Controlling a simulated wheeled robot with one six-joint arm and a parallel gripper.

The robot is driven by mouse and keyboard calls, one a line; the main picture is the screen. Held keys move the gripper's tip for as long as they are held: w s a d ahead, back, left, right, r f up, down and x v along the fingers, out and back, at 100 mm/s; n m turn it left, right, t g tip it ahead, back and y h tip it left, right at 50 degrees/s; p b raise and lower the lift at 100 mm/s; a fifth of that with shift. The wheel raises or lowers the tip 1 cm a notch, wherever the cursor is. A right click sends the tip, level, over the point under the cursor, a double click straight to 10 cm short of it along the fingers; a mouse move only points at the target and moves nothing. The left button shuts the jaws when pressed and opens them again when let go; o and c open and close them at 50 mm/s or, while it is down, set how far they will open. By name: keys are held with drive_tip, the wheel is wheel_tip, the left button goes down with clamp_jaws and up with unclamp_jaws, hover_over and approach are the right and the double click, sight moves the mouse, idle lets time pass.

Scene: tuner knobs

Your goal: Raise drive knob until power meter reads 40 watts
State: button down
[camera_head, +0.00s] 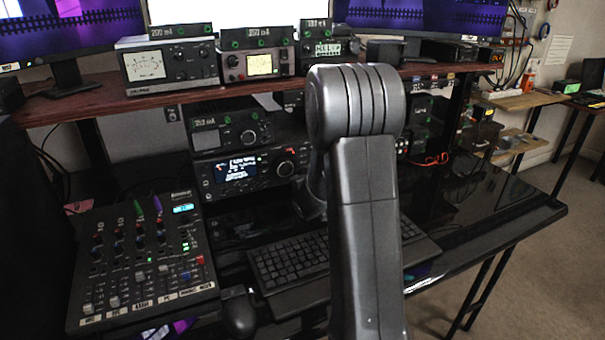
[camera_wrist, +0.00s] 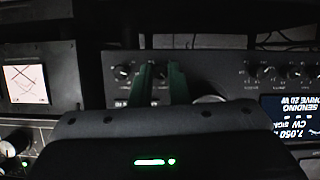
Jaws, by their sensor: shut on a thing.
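My gripper (camera_wrist: 162,70) shows in the wrist view as two green fingers reaching to a dark front panel. They are shut on a small knob there, taken as the drive knob, mostly hidden between them. In the head view my arm hides the gripper and this knob. A square lit meter (camera_wrist: 25,84) with crossing needles, possibly the power meter, is at the left of the wrist view; its scale is too small to read. An upside-down radio display (camera_wrist: 292,117) at the right shows "SENDING", "CW" and a drive reading that looks like 20 W.
The shelf holds a white-faced meter (camera_head: 148,66) and a yellow-lit meter (camera_head: 260,65). Below are a radio (camera_head: 240,172), a mixer (camera_head: 140,250) and a keyboard (camera_head: 290,262). Other knobs (camera_wrist: 267,73) line the panel beside my fingers. The desk's right side (camera_head: 500,205) is clear.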

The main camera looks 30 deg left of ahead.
drive_tip(key=shift+m+y+p, duration=0.3)
drive_tip(key=shift+m+p, duration=0.1)
drive_tip(key=shift+p, duration=0.65)
drive_tip(key=shift+g, duration=0.3)
drive_tip(key=c, duration=1.4)
unclamp_jaws()
drive_tip(key=p+v, duration=0.1)
drive_tip(key=v, duration=1.3)
